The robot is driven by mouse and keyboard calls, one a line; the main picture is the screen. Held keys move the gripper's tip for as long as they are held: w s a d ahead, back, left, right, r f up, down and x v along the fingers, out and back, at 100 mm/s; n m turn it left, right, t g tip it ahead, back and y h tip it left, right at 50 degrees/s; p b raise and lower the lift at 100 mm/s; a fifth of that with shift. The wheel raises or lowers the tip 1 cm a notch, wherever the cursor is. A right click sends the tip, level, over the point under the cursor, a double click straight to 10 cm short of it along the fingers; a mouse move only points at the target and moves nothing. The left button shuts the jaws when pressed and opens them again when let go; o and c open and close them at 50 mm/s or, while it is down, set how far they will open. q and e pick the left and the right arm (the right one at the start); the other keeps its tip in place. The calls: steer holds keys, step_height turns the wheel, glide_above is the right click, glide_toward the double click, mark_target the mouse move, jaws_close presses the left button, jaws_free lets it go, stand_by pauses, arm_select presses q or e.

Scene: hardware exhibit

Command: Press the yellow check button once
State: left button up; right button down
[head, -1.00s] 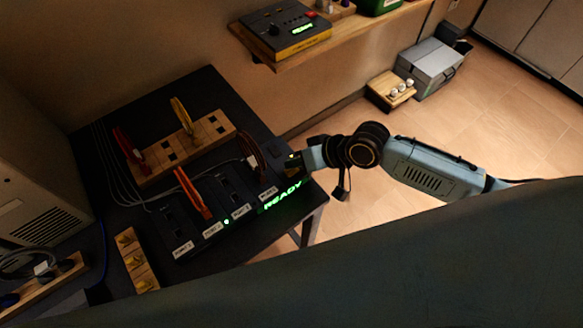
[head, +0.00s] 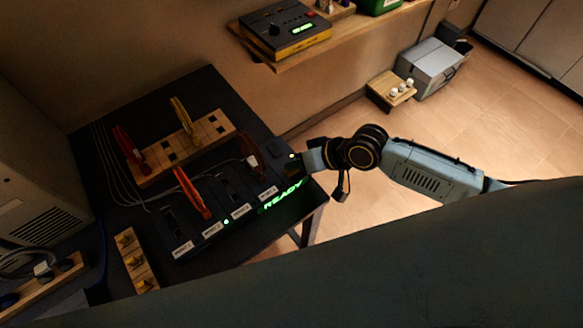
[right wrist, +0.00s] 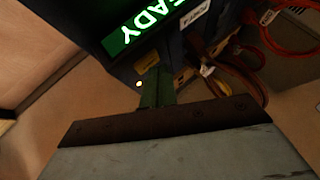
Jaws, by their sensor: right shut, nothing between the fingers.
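A small yellow spot (head: 291,156), probably the yellow check button, shows at the right end of the dark console (head: 232,190), right at my right gripper (head: 293,162). My right gripper is shut and empty, with its fingers dark and partly hidden against the console. In the right wrist view the shut fingers (right wrist: 157,86) point at the console's edge, just below the green READY display (right wrist: 146,24). The display also shows in the head view (head: 282,197). I cannot tell whether the fingertips touch the button. My left gripper is not in view.
A wooden shelf (head: 345,45) holds a black and yellow device (head: 285,32). A grey case (head: 430,67) sits on the floor.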

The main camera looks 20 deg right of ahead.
mark_target(296, 172)
steer(key=shift+f, duration=0.45)
stand_by(0.8)
steer(key=shift+r, duration=0.15)
steer(key=shift+r+p, duration=0.7)
steer(key=shift+p, duration=0.1)
step_height(296, 172, up, 5)
steer(key=p, duration=0.5)
steer(key=shift+r, duration=0.1)
stand_by(0.5)
